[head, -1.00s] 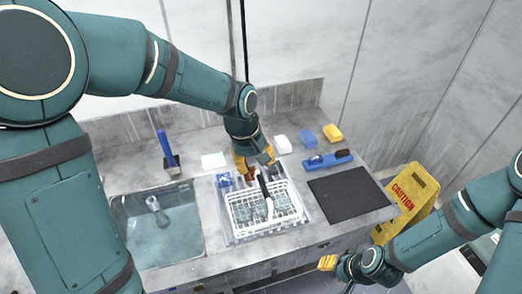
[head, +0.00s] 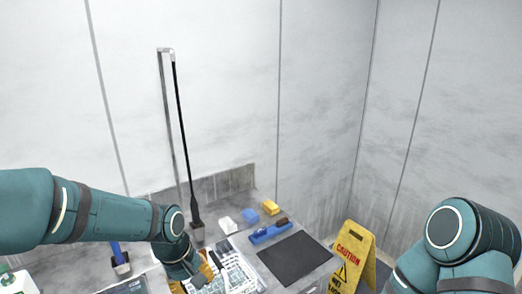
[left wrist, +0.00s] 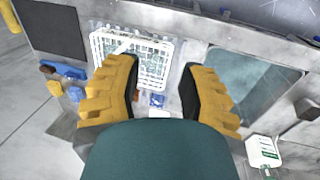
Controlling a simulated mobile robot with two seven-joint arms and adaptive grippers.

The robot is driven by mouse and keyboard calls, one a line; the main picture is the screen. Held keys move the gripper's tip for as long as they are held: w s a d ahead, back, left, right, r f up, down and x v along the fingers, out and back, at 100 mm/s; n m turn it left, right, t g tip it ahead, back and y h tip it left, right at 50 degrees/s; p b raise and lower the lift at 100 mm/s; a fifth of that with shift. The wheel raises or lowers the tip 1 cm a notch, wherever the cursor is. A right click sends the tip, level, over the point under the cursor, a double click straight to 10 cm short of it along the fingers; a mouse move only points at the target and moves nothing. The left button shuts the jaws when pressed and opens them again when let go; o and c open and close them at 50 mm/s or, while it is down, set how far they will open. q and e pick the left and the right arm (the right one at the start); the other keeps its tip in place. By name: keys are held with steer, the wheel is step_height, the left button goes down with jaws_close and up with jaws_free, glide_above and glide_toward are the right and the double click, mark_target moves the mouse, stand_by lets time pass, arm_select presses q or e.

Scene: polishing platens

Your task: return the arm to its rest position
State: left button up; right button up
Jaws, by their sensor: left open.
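My left arm comes in from the left in the head view. My left gripper (head: 196,282) is at the lower edge, over the counter beside the white wire basket (head: 238,272), and is partly cut off. In the left wrist view my left gripper (left wrist: 164,82) shows two yellow, dark-lined fingers spread wide, with nothing between them. The basket (left wrist: 165,46) lies beyond the fingertips with glassy pieces inside. My right arm shows at the right edge of the head view, but its gripper is out of the picture.
A black mat (head: 295,258), blue brush (head: 269,233), and white (head: 228,225), blue (head: 250,216) and yellow (head: 270,208) blocks lie on the counter. A tall dark rod (head: 184,130) stands behind. A yellow caution sign (head: 352,260) stands at right. The sink (left wrist: 255,80) is beside the basket.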

arm_select(q)
step_height(320, 180, down, 20)
steer(key=s+d+m+h+b, duration=0.1)
steer(key=s+d+m+b, duration=0.1)
steer(key=d+m+b, duration=0.15)
steer(key=s+f+b, duration=0.2)
steer(key=s+f, duration=0.2)
steer(key=f, duration=0.3)
steer(key=s+d+f+m+h+b, duration=0.1)
steer(key=s+f+b, duration=0.1)
steer(key=s+f, duration=0.3)
steer(key=shift+s+d+f+t+b, duration=0.3)
steer(key=shift+f+t, duration=0.1)
steer(key=shift+f, duration=0.55)
arm_select(e)
step_height(320, 180, down, 9)
steer(key=shift+s+a+f, duration=0.15)
steer(key=shift+a, duration=0.1)
arm_select(q)
steer(key=shift+m, duration=0.25)
